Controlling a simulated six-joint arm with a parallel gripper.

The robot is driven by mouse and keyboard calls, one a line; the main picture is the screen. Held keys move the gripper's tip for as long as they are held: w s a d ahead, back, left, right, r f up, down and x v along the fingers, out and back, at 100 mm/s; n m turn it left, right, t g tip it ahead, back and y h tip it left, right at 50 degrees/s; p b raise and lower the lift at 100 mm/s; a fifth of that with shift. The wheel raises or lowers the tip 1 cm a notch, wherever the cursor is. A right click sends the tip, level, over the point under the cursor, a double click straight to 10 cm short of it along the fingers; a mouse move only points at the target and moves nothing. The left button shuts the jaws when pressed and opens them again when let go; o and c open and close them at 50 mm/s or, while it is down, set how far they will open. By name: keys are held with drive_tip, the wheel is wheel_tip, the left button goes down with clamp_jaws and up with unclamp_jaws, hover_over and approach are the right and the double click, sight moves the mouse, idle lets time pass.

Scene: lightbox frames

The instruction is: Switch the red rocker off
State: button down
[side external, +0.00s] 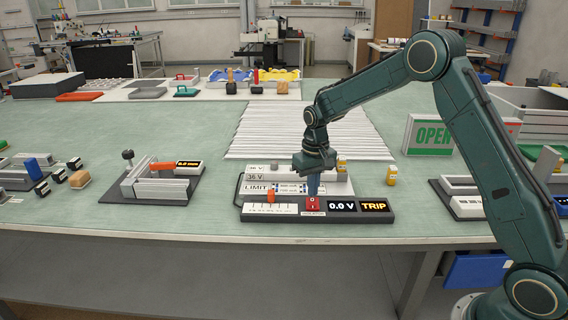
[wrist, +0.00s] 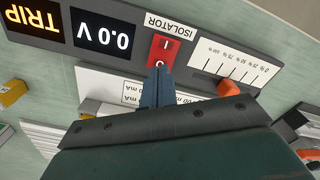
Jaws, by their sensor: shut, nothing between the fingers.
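The red rocker (side external: 313,204) sits on a dark panel (side external: 223,213) near the table's front edge. In the wrist view the red rocker (wrist: 164,50) shows under the label ISOLATOR, with white marks on it. My gripper (side external: 313,190) is shut and empty, pointing down at the rocker. In the wrist view my fingertips (wrist: 158,70) overlap the rocker's lower edge; I cannot tell whether they touch it. Displays beside it read 0.0 V (side external: 342,206) and TRIP (side external: 375,206). Which way the rocker is tilted is unclear.
An orange slider knob (side external: 271,196) stands on the panel left of the rocker. White labelled blocks (side external: 262,170) stand just behind. A yellow block (side external: 391,175) lies to the right. The table in front of the white strips is partly clear on both sides of the panel.

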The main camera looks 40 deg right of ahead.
sight(312, 199)
drive_tip(key=shift+f, duration=0.95)
idle(1.2)
drive_tip(key=shift+r, duration=3.55)
